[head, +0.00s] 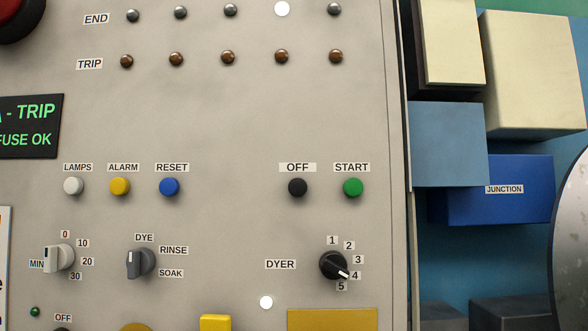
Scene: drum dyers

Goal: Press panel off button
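The black panel off button (298,187) sits on the grey control panel (230,120), right of the middle, under a label reading OFF. A green START button (353,187) is just to its right. Another OFF label (63,318) is at the lower left, above a dark knob or button cut by the frame's bottom edge. My gripper is not in the head view.
White, yellow and blue buttons (169,187) stand to the left in the same row. The DYER selector (333,265) sticks out below. Right of the panel edge are boxes, including a blue JUNCTION box (500,203). The panel above the off button is clear.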

